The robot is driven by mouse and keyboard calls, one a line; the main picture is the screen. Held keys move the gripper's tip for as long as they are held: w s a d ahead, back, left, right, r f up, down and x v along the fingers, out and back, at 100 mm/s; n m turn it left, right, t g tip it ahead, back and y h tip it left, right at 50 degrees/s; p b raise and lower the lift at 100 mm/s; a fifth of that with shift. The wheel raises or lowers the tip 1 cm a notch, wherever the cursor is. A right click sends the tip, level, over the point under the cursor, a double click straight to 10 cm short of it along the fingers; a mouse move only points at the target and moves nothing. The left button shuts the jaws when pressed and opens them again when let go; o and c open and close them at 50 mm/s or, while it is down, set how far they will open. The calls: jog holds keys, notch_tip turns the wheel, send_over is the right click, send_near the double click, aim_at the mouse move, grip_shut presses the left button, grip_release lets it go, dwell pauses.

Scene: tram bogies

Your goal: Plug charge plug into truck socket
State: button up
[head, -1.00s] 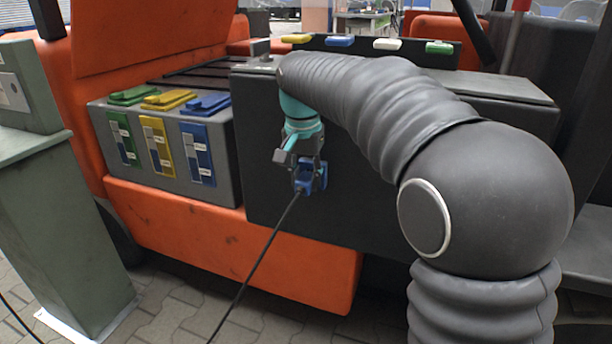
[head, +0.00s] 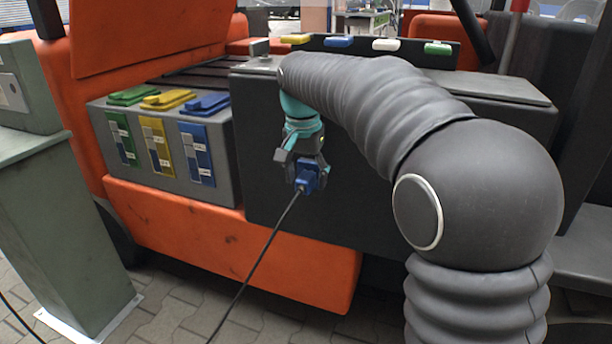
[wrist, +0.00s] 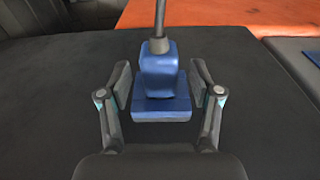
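The blue charge plug (head: 307,180) is at the front of the truck's dark box, with a black cable (head: 262,258) hanging from it down to the left. In the wrist view the plug (wrist: 159,75) is between my fingers, with a gap on both sides. My gripper (head: 306,174) is open around it; its spread fingers also show in the wrist view (wrist: 160,98). A blue square part (wrist: 161,108) is at the plug's base. I cannot tell whether it belongs to the plug or a socket, nor whether the plug is seated.
A grey box on the orange truck (head: 215,240) has green (head: 122,138), yellow (head: 157,147) and blue (head: 197,153) panels with matching lids. A grey-green post (head: 60,230) stands at left. Several coloured tabs line a dark rail (head: 315,43) on top. Paving is free below.

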notch_tip(320, 180, up, 12)
jog(key=s, duration=0.1)
jog(key=shift+s+a, duration=0.2)
jog(key=shift+a, duration=0.05)
dwell(0.5)
jog(key=s+d+f+n+t, duration=0.2)
jog(key=s+d+f, duration=0.2)
jog(key=s+d, duration=0.8)
jog(key=s+d+f+n+t, duration=0.1)
jog(key=s+d+f, duration=0.1)
jog(key=s+f, duration=0.5)
jog(key=s+d+f+n+t, duration=0.1)
jog(key=s+d+f, duration=0.2)
jog(key=s+f, duration=0.3)
jog(key=shift+s+f+p, duration=0.3)
jog(key=shift+s+f, duration=0.05)
jog(key=shift+s, duration=0.85)
